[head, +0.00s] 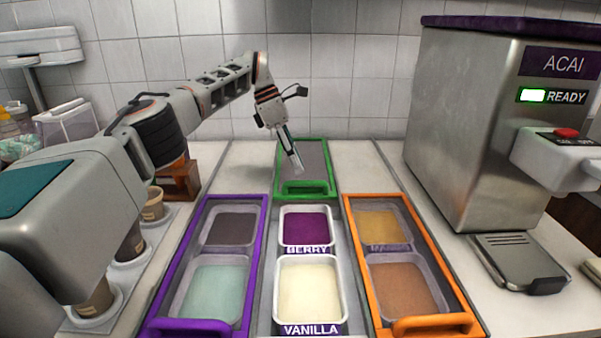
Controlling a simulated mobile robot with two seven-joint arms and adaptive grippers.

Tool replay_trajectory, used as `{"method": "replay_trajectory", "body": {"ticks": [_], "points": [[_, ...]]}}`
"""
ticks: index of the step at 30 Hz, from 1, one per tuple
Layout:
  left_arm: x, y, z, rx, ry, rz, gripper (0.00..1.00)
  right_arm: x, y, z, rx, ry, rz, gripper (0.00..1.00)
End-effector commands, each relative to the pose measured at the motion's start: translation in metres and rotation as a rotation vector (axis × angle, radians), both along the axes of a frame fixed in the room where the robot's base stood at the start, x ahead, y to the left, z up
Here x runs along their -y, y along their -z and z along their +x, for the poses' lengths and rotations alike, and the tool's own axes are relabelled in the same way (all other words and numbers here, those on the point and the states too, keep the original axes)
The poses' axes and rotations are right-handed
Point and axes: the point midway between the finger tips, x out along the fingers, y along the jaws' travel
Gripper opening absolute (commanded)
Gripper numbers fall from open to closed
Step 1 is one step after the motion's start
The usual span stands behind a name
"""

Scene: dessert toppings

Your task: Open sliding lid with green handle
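The green-framed sliding lid (327,168) lies at the back of the middle lane. Its green handle (304,188) is on the near edge, just behind the berry tub (306,224). The berry tub and the vanilla tub (309,290) are uncovered in front of it. My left gripper (297,164) points down over the left part of the green lid, behind the handle. Its fingers look close together, seen nearly edge-on, with nothing visible between them. I cannot tell whether they touch the lid or are fully shut. My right gripper is not in view.
A purple-framed lid (263,222) covers tubs on the left, and an orange-framed lid (348,222) covers tubs on the right. The steel acai machine (460,130) stands at right. Several cups, one a paper cup (153,204), stand at left beside my arm. A tiled wall (350,90) closes the back.

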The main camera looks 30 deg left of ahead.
Motion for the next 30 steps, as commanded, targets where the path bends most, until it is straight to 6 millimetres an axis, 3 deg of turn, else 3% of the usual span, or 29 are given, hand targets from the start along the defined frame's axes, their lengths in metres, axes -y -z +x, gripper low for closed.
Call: {"method": "replay_trajectory", "body": {"ticks": [1, 9, 27, 30], "points": [[-0.003, -0.010, 0.000, 0.002, -0.003, 0.001, 0.28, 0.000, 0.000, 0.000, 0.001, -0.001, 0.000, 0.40], [-0.012, -0.028, -0.001, 0.001, 0.000, 0.001, 0.28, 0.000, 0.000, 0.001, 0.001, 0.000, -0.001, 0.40], [-0.014, -0.031, -0.002, 0.000, 0.001, 0.000, 0.28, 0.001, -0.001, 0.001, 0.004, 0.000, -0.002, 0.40], [-0.014, -0.044, -0.003, 0.014, 0.000, 0.000, 0.28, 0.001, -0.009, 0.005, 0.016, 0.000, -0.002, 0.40]]}}
